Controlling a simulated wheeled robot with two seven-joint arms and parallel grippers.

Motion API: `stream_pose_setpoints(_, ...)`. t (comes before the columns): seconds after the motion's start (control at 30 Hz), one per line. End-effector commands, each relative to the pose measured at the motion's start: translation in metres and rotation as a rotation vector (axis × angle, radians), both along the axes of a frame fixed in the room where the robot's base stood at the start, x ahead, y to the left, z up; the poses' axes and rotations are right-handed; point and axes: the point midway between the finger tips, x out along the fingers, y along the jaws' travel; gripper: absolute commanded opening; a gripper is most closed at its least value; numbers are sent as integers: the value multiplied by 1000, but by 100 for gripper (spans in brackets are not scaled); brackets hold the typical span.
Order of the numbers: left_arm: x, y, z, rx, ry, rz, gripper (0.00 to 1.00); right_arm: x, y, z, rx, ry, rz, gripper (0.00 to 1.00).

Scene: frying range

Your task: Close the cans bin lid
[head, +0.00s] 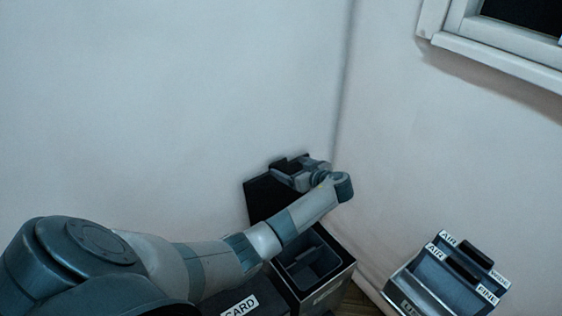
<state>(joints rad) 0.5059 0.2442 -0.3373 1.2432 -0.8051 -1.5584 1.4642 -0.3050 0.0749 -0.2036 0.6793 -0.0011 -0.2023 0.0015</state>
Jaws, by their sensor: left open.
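An open bin (346,266) stands in the corner, with a dark grey inner bucket showing. Its label is too blurred and dark to read, so I cannot confirm that it is the cans bin. Its black lid (258,204) stands raised at the back, near the wall. My left arm reaches across the front of the lid and over the bin. My left gripper (284,164) is open at the lid's upper edge; I cannot tell whether it touches the lid. The forearm hides part of the lid and the bin's back. My right gripper is not in view.
A bin with a black top marked CARD (240,306) stands to the left of the open bin, partly under my arm. A metal unit (447,282) with black handles and AIR and FINE labels is at the right. Walls close off the back; a window frame (500,62) is upper right.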

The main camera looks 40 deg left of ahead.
Motion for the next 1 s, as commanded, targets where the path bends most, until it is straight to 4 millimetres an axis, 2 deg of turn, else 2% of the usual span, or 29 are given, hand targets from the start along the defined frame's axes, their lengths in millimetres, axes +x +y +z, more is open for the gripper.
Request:
stream_pose_setpoints(0.1, 6, 21, -6, 3, 3, 1, 81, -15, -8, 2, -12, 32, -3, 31)
stream_pose_setpoints(0.23, 10, 37, -14, 2, 2, 1, 81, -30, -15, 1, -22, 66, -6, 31)
stream_pose_setpoints(0.33, 13, 45, -18, 2, 1, 1, 81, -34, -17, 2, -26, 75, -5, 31)
stream_pose_setpoints(0.53, 15, 53, -23, 0, 1, 0, 81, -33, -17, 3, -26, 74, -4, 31)
stream_pose_setpoints(0.83, 16, 54, -24, 0, 0, 0, 81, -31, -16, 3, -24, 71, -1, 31)
stream_pose_setpoints(1.0, 16, 54, -24, 0, 0, 0, 41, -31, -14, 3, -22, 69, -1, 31)
